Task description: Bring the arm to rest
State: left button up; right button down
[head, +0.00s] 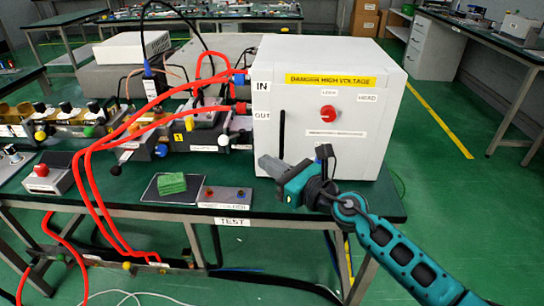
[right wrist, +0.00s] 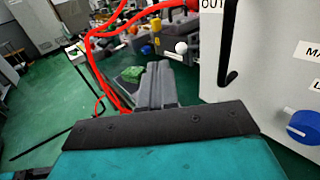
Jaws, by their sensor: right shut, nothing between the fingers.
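My right gripper (head: 268,165) is in front of the lower left part of the white high-voltage box, near the black slot. Its arm comes in from the lower right. In the right wrist view the gripper (right wrist: 157,88) has its grey fingers together with nothing between them. The white box (head: 370,150) stands on the green table and carries a red knob (head: 328,113). I cannot tell whether the gripper touches the box. My left gripper is not in the head view.
A green sponge-like block (head: 172,184) lies on a dark pad left of the gripper. A small panel with knobs (head: 225,195) lies beside it. Red cables (head: 85,165) hang over the table's front edge. Open green floor (head: 450,210) lies to the right.

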jog(key=s+p, duration=0.3)
jog(key=s, duration=0.4)
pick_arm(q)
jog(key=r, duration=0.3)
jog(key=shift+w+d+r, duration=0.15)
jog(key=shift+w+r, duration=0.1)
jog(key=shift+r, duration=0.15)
pick_arm(e)
jog(key=s+d+f+n+h, duration=0.6)
jog(key=s+d+f+n, duration=0.2)
jog(key=n, duration=0.6)
jog(key=s+d+f+n+h, duration=0.5)
jog(key=s+d+f+n, duration=0.4)
jog(key=d+n, duration=0.3)
jog(key=f+n, duration=0.1)
jog(key=n, duration=0.1)
jog(key=shift+s+f+n+g+h, duration=0.2)
jog(key=shift+n+g+h, duration=0.1)
jog(key=shift+g+h, duration=0.1)
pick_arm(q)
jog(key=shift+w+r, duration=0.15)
pick_arm(e)
jog(key=shift+w+d, duration=0.1)
jog(key=c, duration=1.8)
grip_release()
jog(key=shift+c, duration=0.2)
